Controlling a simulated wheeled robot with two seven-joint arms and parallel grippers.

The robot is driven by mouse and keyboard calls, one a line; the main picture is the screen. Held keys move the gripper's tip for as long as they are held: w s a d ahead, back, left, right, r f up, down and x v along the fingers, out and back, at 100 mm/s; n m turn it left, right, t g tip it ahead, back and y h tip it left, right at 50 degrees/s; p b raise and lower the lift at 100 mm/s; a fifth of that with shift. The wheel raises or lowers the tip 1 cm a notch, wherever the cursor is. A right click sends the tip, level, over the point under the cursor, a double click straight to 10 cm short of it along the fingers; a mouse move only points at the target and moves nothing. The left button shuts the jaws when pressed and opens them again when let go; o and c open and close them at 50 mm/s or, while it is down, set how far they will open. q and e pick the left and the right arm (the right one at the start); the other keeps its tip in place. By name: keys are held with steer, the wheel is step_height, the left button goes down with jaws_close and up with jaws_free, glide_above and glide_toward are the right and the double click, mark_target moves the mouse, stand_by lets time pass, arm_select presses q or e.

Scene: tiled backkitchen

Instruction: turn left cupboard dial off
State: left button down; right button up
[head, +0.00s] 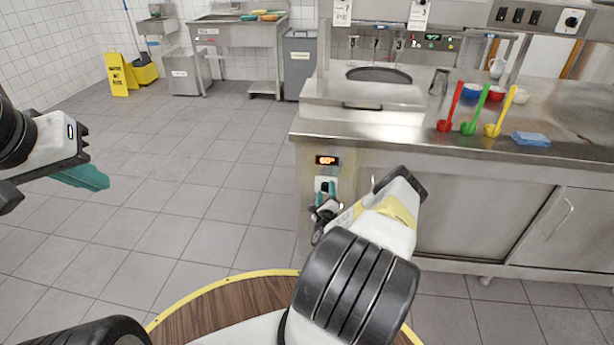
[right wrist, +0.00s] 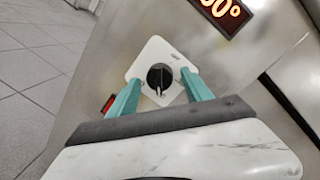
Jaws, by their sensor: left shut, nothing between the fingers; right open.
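The black dial on its white plate shows clearly in the right wrist view, the dial (right wrist: 160,77) between my open right fingertips (right wrist: 159,90). A white pointer mark is on its lower edge. In the head view the dial plate (head: 322,184) is on the left end of the steel cupboard front, below a lit display (head: 326,160) reading about 60°. My right gripper (head: 326,204) is at the dial, partly hidden by my own arm. Whether the fingers touch the dial I cannot tell. My left gripper (head: 85,177) is shut and empty over the floor at the left, far from the dial.
A red switch (right wrist: 108,103) is beside the dial plate. A yellow floor sign (head: 121,75) stands far left. The tiled floor at left is clear.

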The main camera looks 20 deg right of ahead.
jaws_close()
steer(key=shift+n, duration=0.3)
